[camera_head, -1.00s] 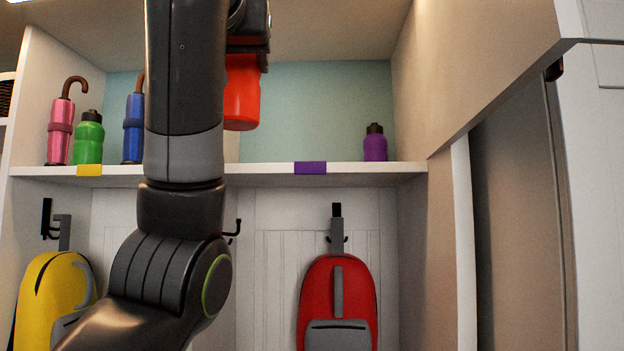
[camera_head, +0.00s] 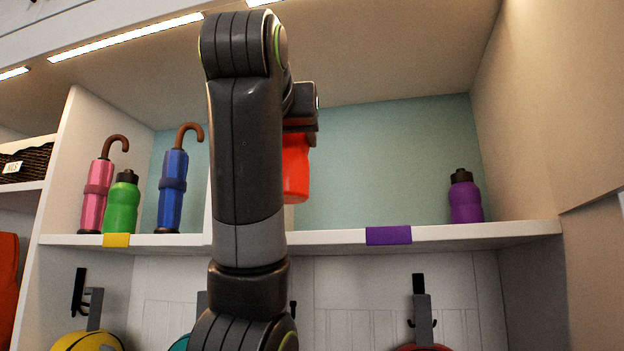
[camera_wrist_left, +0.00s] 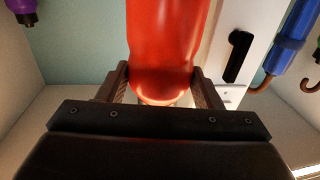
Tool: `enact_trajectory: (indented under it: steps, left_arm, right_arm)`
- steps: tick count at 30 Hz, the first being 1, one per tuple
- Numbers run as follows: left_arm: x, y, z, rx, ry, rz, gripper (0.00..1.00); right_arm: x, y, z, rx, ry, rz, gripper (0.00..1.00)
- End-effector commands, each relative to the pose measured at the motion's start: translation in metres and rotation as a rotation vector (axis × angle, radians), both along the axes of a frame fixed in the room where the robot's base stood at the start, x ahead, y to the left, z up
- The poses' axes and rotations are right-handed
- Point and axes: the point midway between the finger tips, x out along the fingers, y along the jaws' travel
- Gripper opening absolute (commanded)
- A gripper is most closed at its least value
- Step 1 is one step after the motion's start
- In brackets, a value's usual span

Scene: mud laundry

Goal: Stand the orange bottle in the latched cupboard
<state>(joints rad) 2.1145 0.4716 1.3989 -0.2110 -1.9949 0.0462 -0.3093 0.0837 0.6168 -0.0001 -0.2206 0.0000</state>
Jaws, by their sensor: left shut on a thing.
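The orange bottle (camera_head: 296,172) hangs below my left gripper (camera_head: 302,125), in front of the pale teal shelf back. My left arm covers part of the bottle in the head view. In the left wrist view the bottle (camera_wrist_left: 168,40) is between the two fingers of the left gripper (camera_wrist_left: 162,85), which is shut on it. The bottle is above the level of the shelf board. I cannot pick out the latched cupboard for certain. My right gripper is not in view.
The shelf (camera_head: 465,233) holds a pink umbrella (camera_head: 97,190), green bottle (camera_head: 122,205), blue umbrella (camera_head: 172,190) and purple bottle (camera_head: 465,200). Yellow (camera_head: 116,240) and purple (camera_head: 388,235) labels mark its edge. A dark handle (camera_wrist_left: 238,55) shows on a white panel in the left wrist view.

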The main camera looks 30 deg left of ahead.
Motion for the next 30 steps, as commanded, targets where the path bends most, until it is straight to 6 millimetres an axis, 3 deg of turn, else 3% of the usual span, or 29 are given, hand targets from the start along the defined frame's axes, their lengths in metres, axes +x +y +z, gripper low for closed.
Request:
enact_trajectory:
  steps: [1, 13, 18, 24, 30]
  left_arm:
    - [0.007, 0.003, 0.007, 0.001, 0.002, 0.002, 0.34]
    - [0.037, 0.015, 0.006, 0.002, 0.001, 0.001, 0.34]
    - [0.075, 0.031, 0.005, 0.001, 0.007, 0.003, 0.34]
    - [0.11, 0.045, 0.003, 0.0, 0.004, 0.001, 0.34]
    - [0.123, 0.049, 0.002, 0.002, 0.001, -0.001, 0.34]
  right_arm:
    - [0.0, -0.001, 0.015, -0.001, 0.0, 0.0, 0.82]
    - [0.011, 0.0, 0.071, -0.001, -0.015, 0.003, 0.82]
    - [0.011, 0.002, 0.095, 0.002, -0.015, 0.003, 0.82]
    - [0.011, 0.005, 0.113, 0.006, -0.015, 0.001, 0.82]
    - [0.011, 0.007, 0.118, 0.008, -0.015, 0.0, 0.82]
